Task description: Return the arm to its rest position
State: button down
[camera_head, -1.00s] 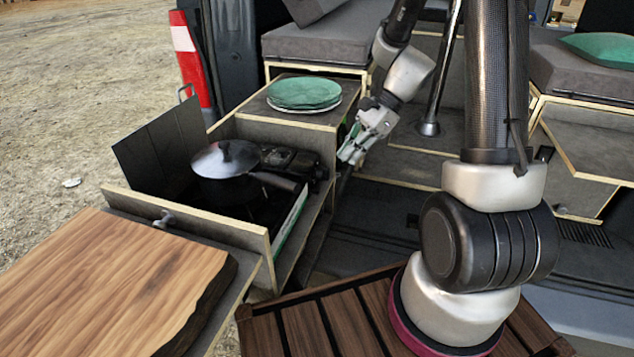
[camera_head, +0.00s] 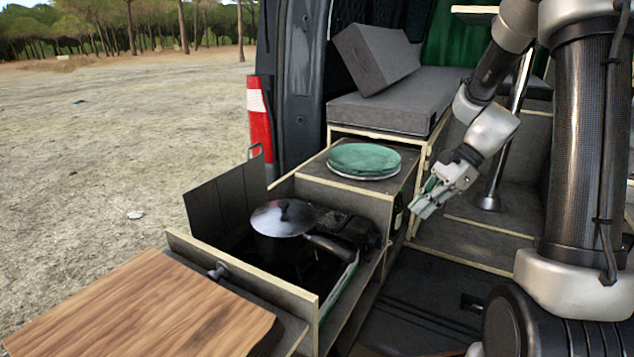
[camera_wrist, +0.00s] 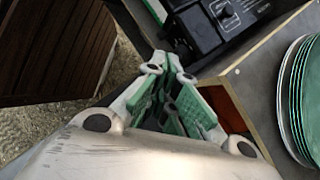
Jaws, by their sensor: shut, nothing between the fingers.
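My gripper (camera_head: 428,204) hangs in the air to the right of the drawer cabinet, its fingers pointing down and to the left. It is shut and empty. In the wrist view the green-padded fingers of my gripper (camera_wrist: 160,85) lie close together, with the black stove and the stacked plates beyond them. My arm comes down from the upper right in the head view and is bent at the elbow. No rest position is marked in view.
A lidded pot (camera_head: 284,222) stands by the black stove (camera_head: 352,232) in the open drawer. Green plates (camera_head: 364,159) sit on the cabinet top. A wooden board (camera_head: 145,310) lies at lower left.

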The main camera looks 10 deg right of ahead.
jog(key=s+d+r+n+t+h, duration=0.2)
jog(key=s+r+n+h, duration=0.1)
jog(key=s+r+n, duration=0.4)
jog(key=s+d+r+n+t+h, duration=0.2)
jog(key=s+r+n+h, duration=0.2)
jog(key=s+r+n, duration=0.3)
jog(key=s+n, duration=0.2)
jog(key=s, duration=0.3)
jog(key=shift+s+n+t, duration=0.25)
jog(key=shift+n+t, duration=0.05)
jog(key=shift+n, duration=0.1)
